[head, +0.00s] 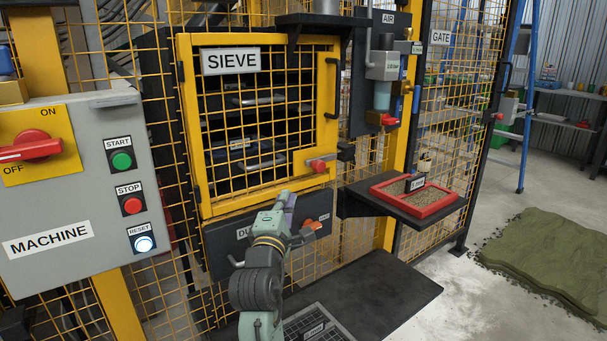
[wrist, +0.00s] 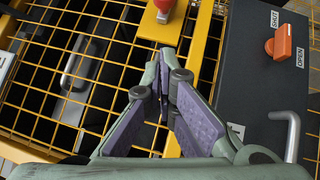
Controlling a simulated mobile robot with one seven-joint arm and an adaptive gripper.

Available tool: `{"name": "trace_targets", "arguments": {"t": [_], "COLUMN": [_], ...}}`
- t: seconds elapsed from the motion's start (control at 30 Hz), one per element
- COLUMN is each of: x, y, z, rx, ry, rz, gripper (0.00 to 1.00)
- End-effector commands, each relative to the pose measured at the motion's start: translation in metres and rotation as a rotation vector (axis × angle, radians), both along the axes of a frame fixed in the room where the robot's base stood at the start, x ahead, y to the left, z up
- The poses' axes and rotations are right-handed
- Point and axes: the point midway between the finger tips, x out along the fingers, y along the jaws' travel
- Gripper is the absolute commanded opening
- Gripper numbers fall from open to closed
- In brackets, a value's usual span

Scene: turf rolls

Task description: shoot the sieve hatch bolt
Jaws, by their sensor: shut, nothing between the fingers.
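My gripper (head: 289,200) is shut and empty, below and left of the knob in the head view. In the wrist view my gripper (wrist: 165,65) points toward the yellow plate, with the red knob (wrist: 165,5) cut off at the top edge, apart from the fingers.
Below the hatch is a dark panel (head: 225,250) with an orange handle (head: 308,222), marked SHUT and OPEN in the wrist view. A red tray (head: 383,192) of grains stands on a shelf at the right. The MACHINE box (head: 70,200) is left. Turf (head: 545,255) lies on the floor.

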Motion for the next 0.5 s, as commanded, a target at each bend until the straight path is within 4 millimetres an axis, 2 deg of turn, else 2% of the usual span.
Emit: {"name": "trace_targets", "arguments": {"t": [0.1, 0.3, 0.5], "x": [0.027, 0.068, 0.084], "y": [-0.004, -0.01, -0.033], "z": [0.008, 0.016, 0.022], "rx": [0.0, 0.001, 0.001], "ry": [0.0, 0.0, 0.0], "rz": [-0.002, -0.001, -0.002], "gripper": [0.0, 0.0, 0.0]}}
